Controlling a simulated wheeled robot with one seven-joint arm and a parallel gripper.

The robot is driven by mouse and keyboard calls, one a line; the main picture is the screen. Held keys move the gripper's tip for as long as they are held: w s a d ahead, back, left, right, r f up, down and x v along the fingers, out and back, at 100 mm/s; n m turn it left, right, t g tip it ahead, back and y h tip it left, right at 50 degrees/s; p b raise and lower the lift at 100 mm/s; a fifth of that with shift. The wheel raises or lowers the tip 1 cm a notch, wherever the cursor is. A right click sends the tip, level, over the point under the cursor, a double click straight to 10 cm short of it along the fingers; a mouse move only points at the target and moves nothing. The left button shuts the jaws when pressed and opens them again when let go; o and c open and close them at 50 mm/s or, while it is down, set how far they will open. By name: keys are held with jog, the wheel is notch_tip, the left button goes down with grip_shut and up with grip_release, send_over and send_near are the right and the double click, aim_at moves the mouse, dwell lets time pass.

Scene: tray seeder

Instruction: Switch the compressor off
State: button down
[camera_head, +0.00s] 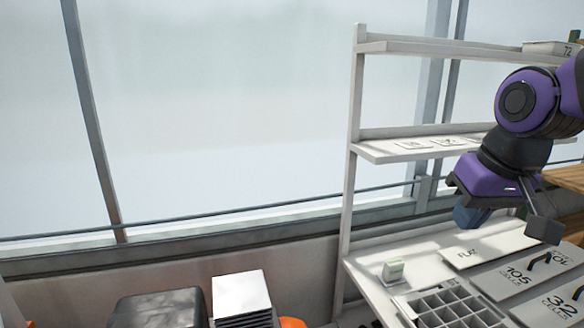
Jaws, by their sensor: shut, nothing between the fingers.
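A dark box (155,309) and a white-topped box with dark louvred sides (241,293) show at the bottom of the head view, cut off by the lower edge. A bit of orange (291,322) shows beside the white-topped box. These may be parts of the compressor; I cannot tell, and no switch can be made out. My gripper (543,228) is at the right, above the white bench. It is shut and empty, well to the right of the boxes and not touching them.
A white shelf rack (354,140) stands over the bench (365,275). The bench holds a small white-and-green item (393,271), a grid tray (410,308) and labelled plates (515,277). Windows and a low wall run behind. Space above the dark box is clear.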

jog(key=s+d+r+m+t+h, duration=0.1)
jog(key=s+d, duration=0.3)
jog(key=s, duration=0.4)
jog(key=shift+r+t, duration=0.4)
jog(key=shift+r, duration=0.2)
jog(key=c, duration=1.7)
grip_release()
jog(key=shift+s+d, duration=0.1)
jog(key=shift+s, duration=0.3)
jog(key=o, duration=0.7)
jog(key=shift+s, duration=0.1)
jog(key=shift+o, duration=0.8)
jog(key=w+a+f+n+g+y, duration=0.1)
jog(key=w+a+f+g, duration=0.1)
jog(key=w+a+f, duration=0.45)
jog(key=w+a+f+n+g+y, duration=0.1)
jog(key=w+a+f, duration=0.25)
jog(key=w, duration=0.55)
jog(key=w+a+f+n+g+h, duration=0.1)
jog(key=w+a+f, duration=0.1)
jog(key=a+f, duration=0.65)
jog(key=w+a+f+g+h, duration=0.15)
jog(key=a+f, duration=0.35)
jog(key=f, duration=0.6)
jog(key=shift+y, duration=0.25)
jog(key=f, duration=1)
jog(key=shift+w+d+f, duration=0.15)
jog(key=shift+w+f, duration=0.1)
